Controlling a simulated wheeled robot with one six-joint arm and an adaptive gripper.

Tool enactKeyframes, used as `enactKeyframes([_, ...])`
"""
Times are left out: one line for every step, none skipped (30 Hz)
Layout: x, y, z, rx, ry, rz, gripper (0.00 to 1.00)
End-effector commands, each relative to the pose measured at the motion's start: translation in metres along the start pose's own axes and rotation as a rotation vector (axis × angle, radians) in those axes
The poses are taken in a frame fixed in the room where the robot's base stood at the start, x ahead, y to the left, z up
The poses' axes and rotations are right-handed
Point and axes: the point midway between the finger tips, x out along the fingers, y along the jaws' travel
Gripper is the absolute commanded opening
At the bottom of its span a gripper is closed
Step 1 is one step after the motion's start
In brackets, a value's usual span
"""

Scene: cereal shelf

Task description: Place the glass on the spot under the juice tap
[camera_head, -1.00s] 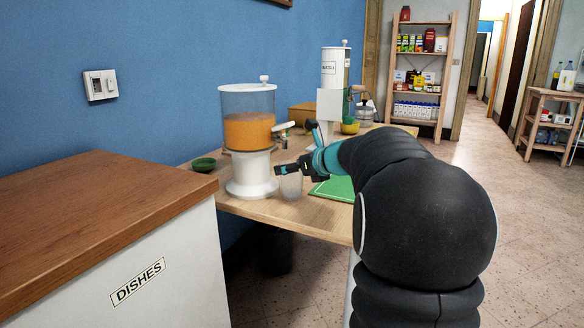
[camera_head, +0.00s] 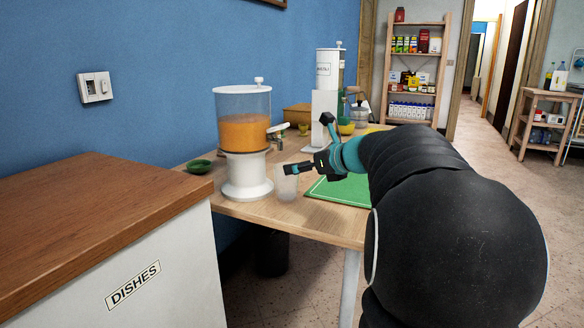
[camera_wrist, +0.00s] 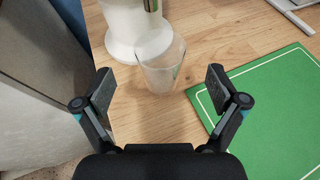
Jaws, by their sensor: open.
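The clear glass (camera_head: 286,186) stands upright on the wooden table, close to the white base of the juice dispenser (camera_head: 245,120). The dispenser holds orange juice, and its tap (camera_head: 278,131) sticks out on the right. In the wrist view the glass (camera_wrist: 162,68) stands ahead of and between my open fingers, against or just in front of the dispenser base (camera_wrist: 132,30). My gripper (camera_wrist: 160,92) is open and empty; neither finger touches the glass. In the head view my gripper (camera_head: 300,168) is at the glass's upper right, partly overlapping it.
A green mat (camera_head: 342,189) lies right of the glass. A small green bowl (camera_head: 200,166) is left of the dispenser. A cereal dispenser (camera_head: 328,95) stands behind. The wooden-topped dishes cabinet (camera_head: 90,210) is at the near left. Bare table (camera_head: 262,208) shows in front of the glass.

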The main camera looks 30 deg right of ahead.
Motion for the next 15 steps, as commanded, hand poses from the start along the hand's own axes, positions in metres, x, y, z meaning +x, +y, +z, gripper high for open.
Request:
enactKeyframes([-0.011, -0.001, 0.0, 0.0, -0.001, -0.003, 0.96])
enactKeyframes([-0.016, -0.001, 0.0, 0.001, -0.001, -0.003, 0.96])
enactKeyframes([-0.023, -0.001, 0.0, 0.0, 0.0, -0.004, 0.96])
enactKeyframes([-0.027, -0.001, 0.0, 0.0, 0.0, -0.003, 0.96])
enactKeyframes([-0.032, -0.001, 0.0, 0.0, 0.0, -0.003, 0.96])
enactKeyframes([-0.036, -0.001, 0.0, 0.001, 0.0, -0.003, 0.96])
enactKeyframes([-0.039, -0.001, 0.0, 0.001, 0.0, -0.002, 0.96])
enactKeyframes([-0.042, -0.001, 0.0, 0.001, 0.0, -0.001, 0.96])
enactKeyframes([-0.045, 0.0, 0.0, 0.001, 0.0, -0.001, 0.96])
enactKeyframes([-0.047, 0.0, 0.0, 0.001, 0.0, -0.001, 0.96])
enactKeyframes([-0.049, 0.0, 0.0, 0.001, 0.0, -0.001, 0.96])
enactKeyframes([-0.05, 0.0, 0.0, 0.001, 0.0, -0.001, 0.96])
enactKeyframes([-0.051, 0.0, 0.0, 0.001, 0.001, 0.0, 0.96])
enactKeyframes([-0.051, 0.0, 0.0, 0.001, 0.001, 0.0, 0.96])
enactKeyframes([-0.051, 0.0, -0.001, 0.001, 0.001, 0.0, 0.96])
